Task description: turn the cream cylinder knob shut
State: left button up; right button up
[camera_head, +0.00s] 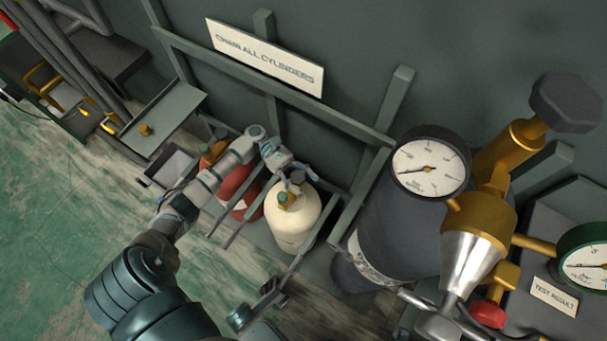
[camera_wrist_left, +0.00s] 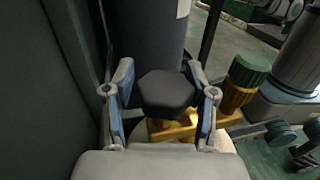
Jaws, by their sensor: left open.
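The cream cylinder (camera_head: 291,222) stands upright in the rack, with a dark knob (camera_head: 298,176) on its brass valve. In the left wrist view the dark, many-sided knob (camera_wrist_left: 167,91) sits above the brass valve body (camera_wrist_left: 176,130). A green cap (camera_wrist_left: 250,70) is on the valve's side. My left gripper (camera_head: 290,180) is over the cylinder top. In the left wrist view my left gripper (camera_wrist_left: 163,98) is open, with one finger on each side of the knob. Small gaps show between the fingers and the knob. Dark parts at the bottom of the head view may be my right gripper (camera_head: 258,303); its jaw state is unclear.
A red cylinder (camera_head: 236,188) stands left of the cream one. At the right are a large dark cylinder (camera_head: 385,240), a pressure gauge (camera_head: 431,167) and a brass valve (camera_head: 481,222). Rack bars (camera_head: 340,128) run behind. Open green floor (camera_head: 50,230) lies left.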

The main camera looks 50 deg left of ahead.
aim_at(303, 180)
pick_arm(q)
notch_tip(303, 180, up, 10)
jog(key=shift+w+a+f, duration=0.1)
dwell(0.4)
